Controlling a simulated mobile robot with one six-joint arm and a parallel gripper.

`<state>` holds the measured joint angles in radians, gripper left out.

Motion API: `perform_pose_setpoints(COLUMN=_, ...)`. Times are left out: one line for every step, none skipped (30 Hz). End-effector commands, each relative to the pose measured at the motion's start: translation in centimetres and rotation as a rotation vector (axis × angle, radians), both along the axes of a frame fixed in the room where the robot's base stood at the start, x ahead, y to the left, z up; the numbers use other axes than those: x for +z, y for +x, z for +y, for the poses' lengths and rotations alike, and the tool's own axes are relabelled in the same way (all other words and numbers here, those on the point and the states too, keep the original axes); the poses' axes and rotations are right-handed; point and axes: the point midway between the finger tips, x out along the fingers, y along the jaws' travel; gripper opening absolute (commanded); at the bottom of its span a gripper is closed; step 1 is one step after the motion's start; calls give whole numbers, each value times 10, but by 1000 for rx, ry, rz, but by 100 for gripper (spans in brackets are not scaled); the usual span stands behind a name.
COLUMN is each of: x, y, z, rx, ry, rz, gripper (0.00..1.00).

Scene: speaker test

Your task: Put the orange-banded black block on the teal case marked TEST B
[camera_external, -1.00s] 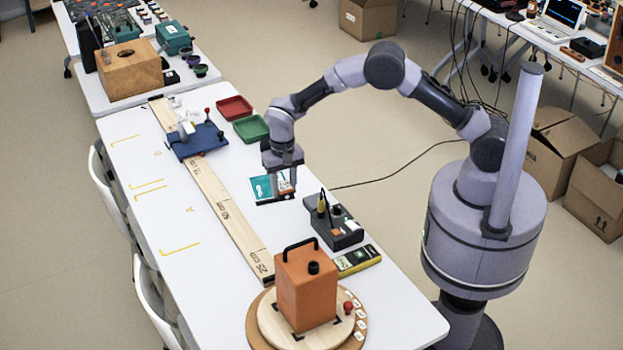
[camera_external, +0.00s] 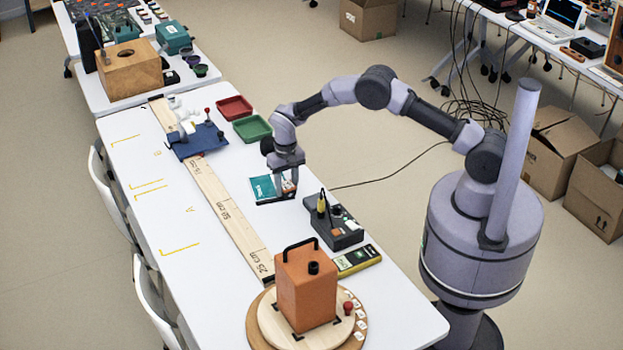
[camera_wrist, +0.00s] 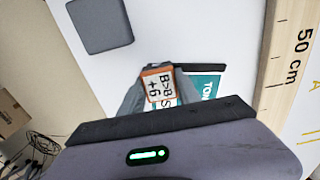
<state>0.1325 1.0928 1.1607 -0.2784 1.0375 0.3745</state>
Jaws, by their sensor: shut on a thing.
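My gripper (camera_external: 287,190) is at the right end of a teal-topped case (camera_external: 262,188) on the near table. It is shut on a small dark block (camera_wrist: 158,86) with an orange-edged white label reading "B>B +6". In the wrist view the teal surface (camera_wrist: 203,88) shows letters like "TON", partly hidden by my gripper. I cannot tell whether the block touches the case. Another teal case (camera_external: 173,38) stands on the far table; its marking is too small to read.
A dark device with a yellow-handled tool (camera_external: 338,228) stands near my gripper. A green tray (camera_external: 252,127) and a red tray (camera_external: 234,106) lie behind it. A wooden ruler (camera_external: 232,220) runs along the table. An orange box (camera_external: 306,290) stands on a round board in front.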

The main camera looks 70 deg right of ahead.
Motion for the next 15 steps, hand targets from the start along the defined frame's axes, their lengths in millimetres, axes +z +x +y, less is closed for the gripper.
perform_pose_setpoints(x=1, y=0, z=0, rx=0, ry=0, rz=0, gripper=0)
perform_pose_setpoints(x=0, y=0, z=0, rx=0, ry=0, rz=0, gripper=0)
perform_pose_setpoints(x=-1, y=0, z=0, rx=0, ry=0, rz=0, gripper=0)
perform_pose_setpoints(x=-3, y=0, z=0, rx=0, ry=0, rz=0, gripper=0)
perform_pose_setpoints(x=-4, y=0, z=0, rx=0, ry=0, rz=0, gripper=0)
perform_pose_setpoints(x=-3, y=0, z=0, rx=0, ry=0, rz=0, gripper=45)
perform_pose_setpoints(x=-3, y=0, z=0, rx=0, ry=0, rz=0, gripper=51)
perform_pose_setpoints(x=-3, y=0, z=0, rx=0, ry=0, rz=0, gripper=57)
perform_pose_setpoints(x=-3, y=0, z=0, rx=0, ry=0, rz=0, gripper=61)
perform_pose_setpoints(x=-2, y=0, z=0, rx=0, ry=0, rz=0, gripper=61)
perform_pose_setpoints(x=-2, y=0, z=0, rx=0, ry=0, rz=0, gripper=61)
perform_pose_setpoints(x=-2, y=0, z=0, rx=0, ry=0, rz=0, gripper=61)
perform_pose_setpoints(x=-2, y=0, z=0, rx=0, ry=0, rz=0, gripper=61)
perform_pose_setpoints(x=-2, y=0, z=0, rx=0, ry=0, rz=0, gripper=61)
perform_pose_setpoints(x=-2, y=0, z=0, rx=0, ry=0, rz=0, gripper=61)
